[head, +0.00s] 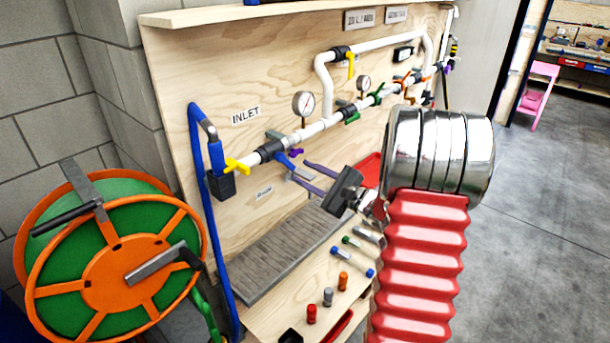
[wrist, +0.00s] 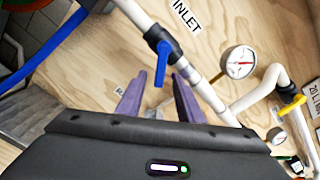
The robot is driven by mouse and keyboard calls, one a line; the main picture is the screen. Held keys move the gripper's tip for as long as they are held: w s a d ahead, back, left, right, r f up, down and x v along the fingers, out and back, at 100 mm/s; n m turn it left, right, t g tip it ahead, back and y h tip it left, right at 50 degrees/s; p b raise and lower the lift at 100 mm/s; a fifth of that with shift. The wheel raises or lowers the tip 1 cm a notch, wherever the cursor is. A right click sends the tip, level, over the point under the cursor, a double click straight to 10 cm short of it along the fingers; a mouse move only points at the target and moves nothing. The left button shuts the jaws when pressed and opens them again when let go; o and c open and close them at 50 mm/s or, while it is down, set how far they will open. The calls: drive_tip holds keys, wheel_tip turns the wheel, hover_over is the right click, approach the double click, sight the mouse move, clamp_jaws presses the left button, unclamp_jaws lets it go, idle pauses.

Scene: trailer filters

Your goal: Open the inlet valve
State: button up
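The inlet valve is a black body (head: 271,150) on the white pipe below the INLET label (head: 245,116). Its blue handle (head: 286,161) points away crosswise to the pipe; it also shows in the wrist view (wrist: 162,62). My gripper (head: 296,169) has two purple fingers, spread apart and empty. In the wrist view my gripper (wrist: 157,79) has its fingertips on either side of the handle's line, with the handle's end near the gap between them. I cannot tell whether the fingers touch the handle.
A yellow handle (head: 237,165) and blue hose (head: 195,160) are left of the valve. A gauge (head: 303,104) stands to its right. A hose reel (head: 110,270) stands at the left. Tools and a grey mat (head: 285,255) lie on the bench below.

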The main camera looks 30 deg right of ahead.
drive_tip(key=shift+c, duration=0.7)
drive_tip(key=shift+a+f, duration=0.15)
drive_tip(key=shift+c, duration=0.8)
drive_tip(key=s+a+f+n+g+y, duration=0.1)
drive_tip(key=a, duration=0.2)
drive_tip(key=s+a+f+n+g+y, duration=0.1)
drive_tip(key=s+a+f+n+g, duration=0.1)
drive_tip(key=a, duration=0.1)
drive_tip(key=s+a+f+n+g+y, duration=0.1)
drive_tip(key=a+g, duration=0.1)
drive_tip(key=a, duration=0.1)
drive_tip(key=shift+s+a+f, duration=0.1)
drive_tip(key=shift+s+f, duration=0.05)
drive_tip(key=shift+f, duration=0.1)
clamp_jaws()
drive_tip(key=s+a+n+g+h, duration=0.2)
drive_tip(key=s+a+n+g, duration=0.4)
drive_tip(key=s, duration=0.4)
drive_tip(key=s+a+n+g+h, duration=0.2)
drive_tip(key=s+a+n+g, duration=0.2)
drive_tip(key=s+a+n, duration=0.45)
drive_tip(key=s+a+r+n+t+h, duration=0.3)
drive_tip(key=s+a+r+n, duration=0.1)
drive_tip(key=r+n, duration=0.3)
drive_tip(key=shift+s+a+r+h, duration=0.15)
drive_tip(key=shift+s+r+h, duration=0.15)
drive_tip(key=shift+s+r, duration=0.55)
drive_tip(key=shift+a, duration=0.1)
